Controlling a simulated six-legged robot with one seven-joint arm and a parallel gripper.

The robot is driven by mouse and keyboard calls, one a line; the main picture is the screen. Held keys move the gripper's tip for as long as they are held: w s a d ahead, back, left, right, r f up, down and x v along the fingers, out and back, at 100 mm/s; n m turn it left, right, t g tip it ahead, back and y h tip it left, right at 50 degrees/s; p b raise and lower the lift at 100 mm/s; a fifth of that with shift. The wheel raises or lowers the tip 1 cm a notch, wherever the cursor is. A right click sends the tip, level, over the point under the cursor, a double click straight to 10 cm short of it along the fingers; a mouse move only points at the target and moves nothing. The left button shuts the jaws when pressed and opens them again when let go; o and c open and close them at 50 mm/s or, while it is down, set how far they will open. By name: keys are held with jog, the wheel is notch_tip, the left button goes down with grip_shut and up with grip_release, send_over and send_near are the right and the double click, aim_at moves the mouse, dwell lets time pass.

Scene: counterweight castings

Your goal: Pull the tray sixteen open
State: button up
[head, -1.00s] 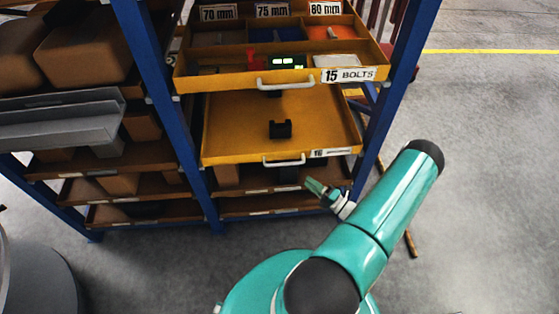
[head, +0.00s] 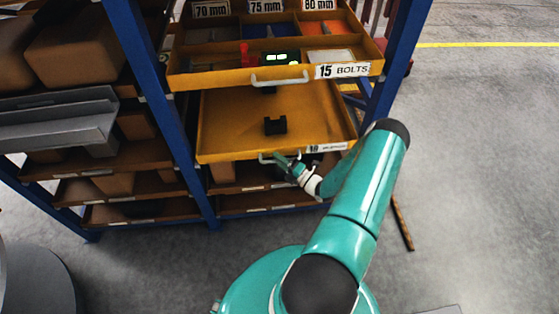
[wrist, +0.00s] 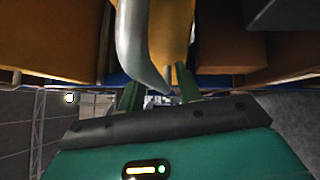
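Tray sixteen (head: 225,113) is the yellow tray below tray 15. It stands out from the rack, with its inside largely in view and a small black block (head: 275,125) in it. Its pale bar handle (head: 266,157) is on the front face, beside its partly covered label (head: 328,148). My gripper (head: 279,158) is at this handle in the head view. In the wrist view, the grey handle (wrist: 137,45) reaches down between the green fingers of my gripper (wrist: 159,92). The fingers are apart; I cannot tell whether either touches the bar.
Tray 15 (head: 180,79), labelled bolts, stands out above, with divided compartments and its own handle (head: 279,78). Blue rack posts (head: 160,90) flank the trays. Shelves with brown boxes (head: 72,52) are at the left. Open grey floor (head: 480,170) lies to the right.

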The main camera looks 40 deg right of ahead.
grip_shut()
